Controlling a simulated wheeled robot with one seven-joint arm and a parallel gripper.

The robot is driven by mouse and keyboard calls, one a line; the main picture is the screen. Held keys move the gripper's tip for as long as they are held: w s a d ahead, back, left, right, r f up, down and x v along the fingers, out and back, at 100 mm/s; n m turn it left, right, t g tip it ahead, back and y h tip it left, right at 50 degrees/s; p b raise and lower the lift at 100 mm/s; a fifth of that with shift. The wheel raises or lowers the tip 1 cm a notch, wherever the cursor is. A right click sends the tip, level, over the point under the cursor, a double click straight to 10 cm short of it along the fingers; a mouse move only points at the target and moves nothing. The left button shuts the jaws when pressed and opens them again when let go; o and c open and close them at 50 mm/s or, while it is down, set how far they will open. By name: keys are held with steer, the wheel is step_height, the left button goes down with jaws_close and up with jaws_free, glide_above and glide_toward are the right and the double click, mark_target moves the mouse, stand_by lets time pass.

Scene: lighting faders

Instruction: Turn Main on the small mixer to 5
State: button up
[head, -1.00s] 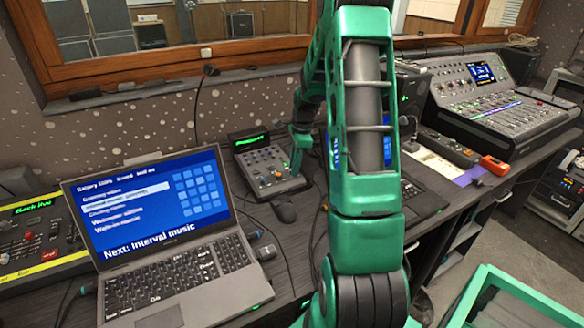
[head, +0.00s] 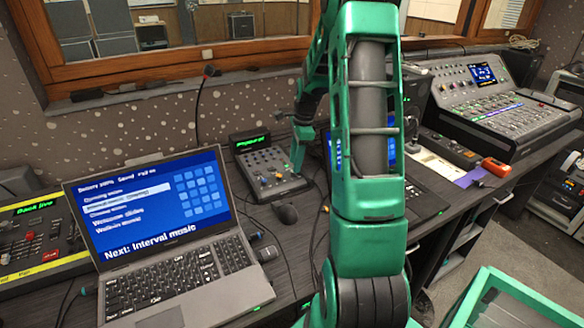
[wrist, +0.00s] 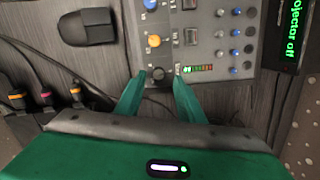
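The small mixer (head: 266,168) is a grey panel with small knobs and buttons, on the desk right of the laptop. In the wrist view its panel (wrist: 205,45) fills the upper middle, with an orange knob (wrist: 153,41), blue knobs and a lit level meter. A black round knob (wrist: 158,74) sits at the panel's near corner. My gripper (wrist: 160,75) has its two green fingers apart, one on each side of that black knob, with small gaps seeming to show. I cannot read which knob is Main or its setting.
A dark mouse (head: 286,214) lies in front of the mixer; it also shows in the wrist view (wrist: 86,27). A green-lettered display (wrist: 293,35) stands behind the mixer. The open laptop (head: 150,215) is at left, cables run beside the mixer, and a larger console (head: 500,105) is at right.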

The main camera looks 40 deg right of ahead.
step_height(320, 180, up, 8)
steer(key=shift+s+d+f, duration=0.2)
steer(key=shift+s+d, duration=0.1)
steer(key=shift+s, duration=0.05)
stand_by(0.4)
steer(key=s+a+r+n, duration=0.1)
steer(key=s+a+n, duration=0.4)
steer(key=s, duration=0.5)
steer(key=s+a+r+n, duration=0.2)
steer(key=s+a+n, duration=0.4)
steer(key=s, duration=0.4)
steer(key=s+a+r+n+g, duration=0.1)
steer(key=s+a+n, duration=0.5)
steer(key=s+a, duration=0.2)
steer(key=shift+s+r+h, duration=0.15)
steer(key=shift+s+h, duration=0.25)
steer(key=shift+s, duration=0.6)
